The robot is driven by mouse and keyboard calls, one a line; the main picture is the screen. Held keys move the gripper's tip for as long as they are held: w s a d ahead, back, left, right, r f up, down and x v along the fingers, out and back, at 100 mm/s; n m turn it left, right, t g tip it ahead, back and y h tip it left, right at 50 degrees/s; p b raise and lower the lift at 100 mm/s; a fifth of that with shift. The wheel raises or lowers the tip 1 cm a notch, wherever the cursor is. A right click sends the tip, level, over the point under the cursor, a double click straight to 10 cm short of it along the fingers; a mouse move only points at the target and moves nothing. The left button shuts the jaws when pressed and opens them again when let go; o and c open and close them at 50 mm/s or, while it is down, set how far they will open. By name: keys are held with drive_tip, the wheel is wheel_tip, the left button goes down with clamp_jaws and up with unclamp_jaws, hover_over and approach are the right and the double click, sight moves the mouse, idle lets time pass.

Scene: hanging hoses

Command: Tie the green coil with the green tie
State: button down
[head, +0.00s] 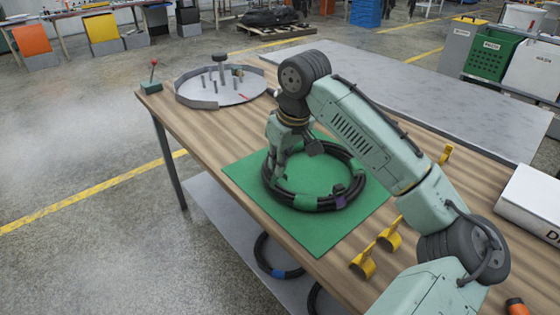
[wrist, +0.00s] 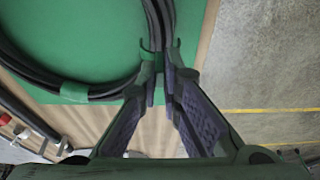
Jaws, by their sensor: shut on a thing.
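A black hose coil (head: 318,203) lies on a green mat (head: 310,240) on the wooden table. A green band (head: 305,202) is around its near side and also shows in the wrist view (wrist: 73,92). My gripper (head: 272,178) is at the coil's left side, pointing down. In the wrist view my gripper's fingertips (wrist: 158,88) are close together, shut on a green tie (wrist: 148,54) whose curved, open-ended arms stand around the hose strands (wrist: 158,25). The grip itself is partly hidden between the fingers.
A purple band (head: 340,203) is at the coil's near right. A round grey tray with pegs (head: 220,92) stands at the far left. Another hose coil with a blue band (head: 285,273) is below the table.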

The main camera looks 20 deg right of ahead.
drive_tip(key=shift+f, duration=0.15)
idle(0.3)
drive_tip(key=shift+f+b, duration=0.6)
drive_tip(key=shift+f, duration=0.35)
drive_tip(key=shift+f+b, duration=0.3)
drive_tip(key=shift+f, duration=0.35)
idle(0.4)
drive_tip(key=c, duration=1.7)
unclamp_jaws()
drive_tip(key=shift+r, duration=0.1)
drive_tip(key=v, duration=1.1)
drive_tip(key=shift+s+d+r, duration=0.1)
drive_tip(key=shift+r, duration=0.3)
drive_tip(key=shift+s, duration=0.1)
